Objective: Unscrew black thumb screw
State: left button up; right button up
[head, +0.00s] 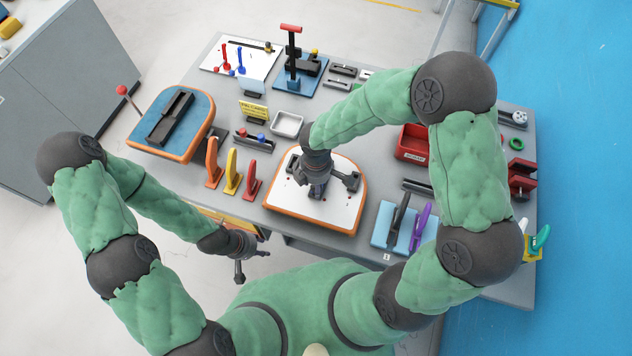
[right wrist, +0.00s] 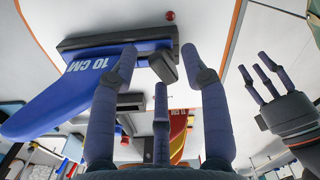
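My right gripper (head: 316,187) is over the white board (head: 335,211) with an orange rim, pointing down at a dark fixture (head: 351,182) on it. Beyond the fingertips is a dark block (right wrist: 163,66) joined to a blue bar (right wrist: 75,85) marked "10 CM".
Orange, yellow and red clamps (head: 232,172) stand left of the white board. A blue-topped board (head: 176,122) is further left. A red bin (head: 412,143) and a light-blue pad (head: 389,228) with tools lie to the right. A small white tray (head: 288,124) is behind.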

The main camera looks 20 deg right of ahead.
grip_shut()
jog(key=shift+r+n+p, duration=0.1)
jog(key=shift+n+p, duration=0.5)
jog(key=shift+n, duration=0.2)
jog(key=shift+a+n+p, duration=0.1)
jog(key=shift+n+p, duration=0.45)
jog(key=shift+n, duration=0.45)
jog(key=shift+n+p, duration=1)
jog(key=shift+n, duration=0.6)
